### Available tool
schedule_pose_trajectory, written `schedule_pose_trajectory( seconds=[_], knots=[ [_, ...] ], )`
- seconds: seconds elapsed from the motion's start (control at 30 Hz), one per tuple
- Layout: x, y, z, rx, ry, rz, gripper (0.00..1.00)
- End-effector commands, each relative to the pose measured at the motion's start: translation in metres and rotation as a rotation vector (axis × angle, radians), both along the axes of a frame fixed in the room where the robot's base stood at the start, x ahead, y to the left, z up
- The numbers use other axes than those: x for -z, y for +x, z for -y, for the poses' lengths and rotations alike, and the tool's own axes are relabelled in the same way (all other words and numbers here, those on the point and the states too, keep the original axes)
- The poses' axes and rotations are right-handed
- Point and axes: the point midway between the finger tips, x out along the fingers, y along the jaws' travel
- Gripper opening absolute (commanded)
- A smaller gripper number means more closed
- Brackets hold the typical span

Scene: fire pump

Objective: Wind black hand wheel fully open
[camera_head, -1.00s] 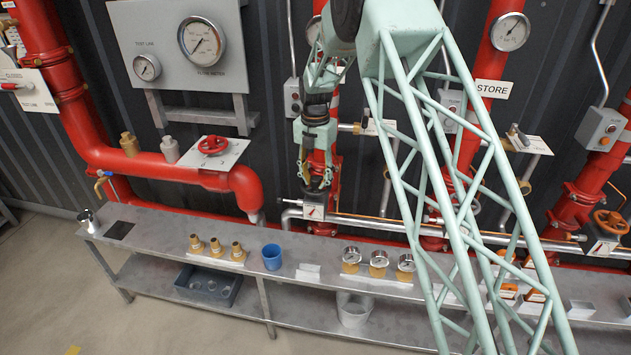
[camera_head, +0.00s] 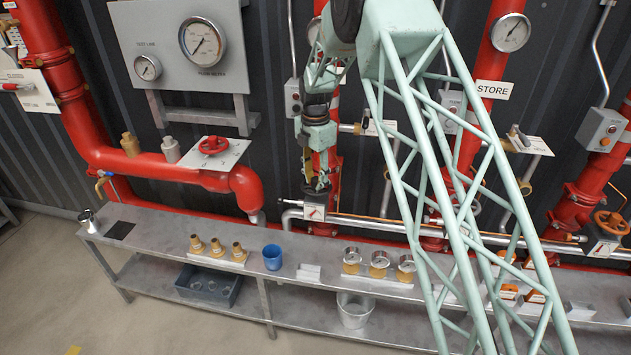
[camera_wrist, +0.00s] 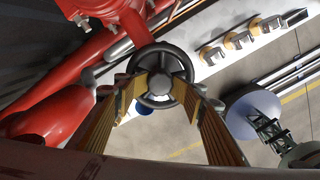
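The black hand wheel (camera_wrist: 161,76) is in the middle of the wrist view, a round rim with spokes and a grey hub. My gripper (camera_wrist: 162,88) is open, with its ribbed yellow-brown fingers apart on the left and right of the wheel. The fingertips overlap the wheel's rim in the picture; I cannot tell if they touch it. In the head view my gripper (camera_head: 317,187) points down at the pipework, just above a small white plate (camera_head: 314,213). The wheel cannot be made out there behind my gripper.
Red pipes (camera_head: 160,168) and a red hand wheel (camera_head: 213,145) stand to the left. A silver pipe (camera_head: 375,226) runs to the right.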

Motion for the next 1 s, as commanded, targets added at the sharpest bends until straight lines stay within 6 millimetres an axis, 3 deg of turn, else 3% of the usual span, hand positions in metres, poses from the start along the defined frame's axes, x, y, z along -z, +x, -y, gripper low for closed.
schedule_pose_trajectory(
  seconds=[0.43,1.0],
  knots=[
    [0.0030,-0.0004,0.0005,0.236,-0.003,-0.003,0.31],
    [0.0029,0.0000,0.0004,0.287,-0.002,-0.002,0.31]
  ],
)
